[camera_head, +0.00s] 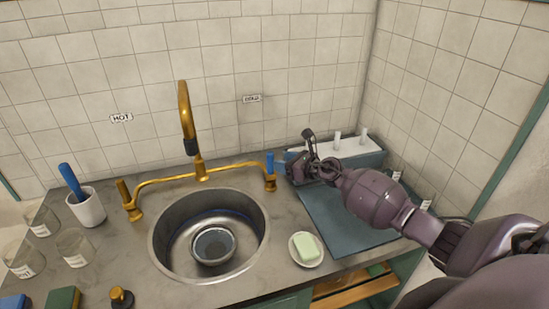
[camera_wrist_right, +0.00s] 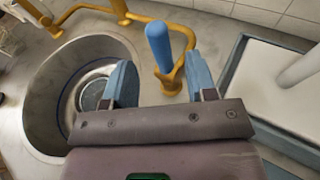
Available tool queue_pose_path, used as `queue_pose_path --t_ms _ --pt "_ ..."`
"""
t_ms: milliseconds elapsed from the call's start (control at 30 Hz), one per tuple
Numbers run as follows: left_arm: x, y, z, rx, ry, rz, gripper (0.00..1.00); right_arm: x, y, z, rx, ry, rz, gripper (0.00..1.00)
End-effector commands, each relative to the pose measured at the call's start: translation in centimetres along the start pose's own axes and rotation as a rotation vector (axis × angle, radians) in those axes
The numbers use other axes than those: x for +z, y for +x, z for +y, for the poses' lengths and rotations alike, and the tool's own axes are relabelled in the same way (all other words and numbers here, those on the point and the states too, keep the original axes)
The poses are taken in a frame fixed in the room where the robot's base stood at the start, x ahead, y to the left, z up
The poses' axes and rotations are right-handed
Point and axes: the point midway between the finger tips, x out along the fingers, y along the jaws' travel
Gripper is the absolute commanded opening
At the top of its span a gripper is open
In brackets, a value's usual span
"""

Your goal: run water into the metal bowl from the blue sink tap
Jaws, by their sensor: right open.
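The metal bowl (camera_head: 213,246) stands upright in the round sink (camera_head: 170,262), below the brass spout (camera_head: 184,105); no water stream shows. The bowl also shows partly in the right wrist view (camera_wrist_right: 92,97), behind a finger. The blue tap handle (camera_head: 270,162) stands upright at the right end of the brass pipe, under the COLD label. My right gripper (camera_head: 283,167) is open just right of it. In the right wrist view the blue handle (camera_wrist_right: 159,45) appears in the gap between the open fingers (camera_wrist_right: 160,78); contact cannot be told. My left gripper is not in view.
A soap dish (camera_head: 308,261) with green soap sits right of the sink. A white cup (camera_head: 88,208) and glass beakers (camera_head: 74,246) stand at left.

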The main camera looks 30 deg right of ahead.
Motion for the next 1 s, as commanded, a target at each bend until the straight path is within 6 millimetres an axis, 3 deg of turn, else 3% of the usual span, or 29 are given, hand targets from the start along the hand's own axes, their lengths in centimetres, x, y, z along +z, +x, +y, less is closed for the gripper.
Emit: queue_pose_path --t_ms 100,300,1000 --pt "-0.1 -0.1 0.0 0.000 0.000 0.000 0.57 0.0 -1.6 0.0 0.000 -0.001 0.001 0.52" --pt "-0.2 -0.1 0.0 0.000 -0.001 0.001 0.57 0.0 -2.8 0.0 0.001 0.002 -0.001 0.52" --pt "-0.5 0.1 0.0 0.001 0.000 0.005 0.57 0.0 -2.9 0.0 0.001 0.001 0.000 0.52"
